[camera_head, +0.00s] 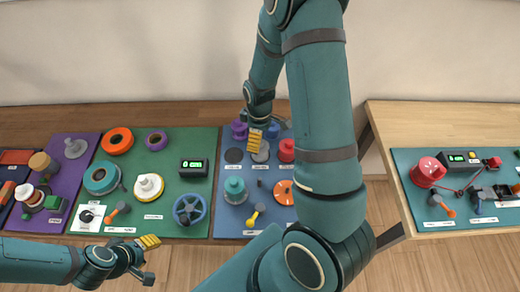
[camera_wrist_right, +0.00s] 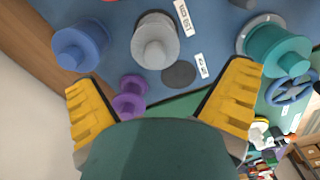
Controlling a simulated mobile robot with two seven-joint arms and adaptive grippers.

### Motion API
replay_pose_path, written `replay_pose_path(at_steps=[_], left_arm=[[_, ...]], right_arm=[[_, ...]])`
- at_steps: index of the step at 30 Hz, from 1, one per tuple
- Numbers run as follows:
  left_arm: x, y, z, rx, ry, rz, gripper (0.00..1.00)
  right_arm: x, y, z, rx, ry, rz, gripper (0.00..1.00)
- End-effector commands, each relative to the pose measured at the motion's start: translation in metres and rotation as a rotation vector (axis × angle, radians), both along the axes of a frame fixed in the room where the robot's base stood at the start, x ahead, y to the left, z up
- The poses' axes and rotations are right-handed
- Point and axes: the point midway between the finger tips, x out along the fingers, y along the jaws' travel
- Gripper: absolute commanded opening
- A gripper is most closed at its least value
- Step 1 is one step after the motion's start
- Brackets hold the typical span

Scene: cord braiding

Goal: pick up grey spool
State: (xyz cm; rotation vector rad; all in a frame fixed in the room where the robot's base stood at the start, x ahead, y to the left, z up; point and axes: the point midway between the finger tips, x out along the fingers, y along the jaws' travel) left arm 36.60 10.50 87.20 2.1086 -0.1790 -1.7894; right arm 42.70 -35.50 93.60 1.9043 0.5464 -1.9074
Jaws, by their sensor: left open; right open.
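The grey spool (camera_wrist_right: 155,40) stands on the blue mat in the right wrist view, ahead of the fingertips and between their lines. In the head view the grey spool (camera_head: 261,153) is partly hidden by my right gripper (camera_head: 255,142). The right gripper is open and empty; its yellow fingers (camera_wrist_right: 161,100) are spread wide in the wrist view and appear apart from the spool. My left gripper (camera_head: 148,260) is open and empty near the front edge of the table, below the green mat.
Close to the grey spool are a blue spool (camera_wrist_right: 80,47), a purple spool (camera_wrist_right: 130,97), a dark disc (camera_wrist_right: 180,75) and a red spool (camera_head: 287,150). A teal spool (camera_wrist_right: 280,50) stands farther off. The green mat (camera_head: 170,178) holds several more items.

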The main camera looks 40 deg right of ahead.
Motion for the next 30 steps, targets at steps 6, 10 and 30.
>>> replay_pose_path(at_steps=[6,10,30], left_arm=[[0.000,0.000,-0.001,0.000,0.000,0.000,0.47],[0.000,0.000,-0.002,0.001,0.000,0.000,0.47],[0.000,0.000,-0.003,0.001,0.000,0.000,0.47]], right_arm=[[0.001,-0.003,-0.020,0.001,0.003,-0.003,1.00],[0.002,-0.006,-0.040,0.001,0.003,-0.002,1.00],[0.003,-0.005,-0.054,0.001,-0.001,-0.001,0.26]])
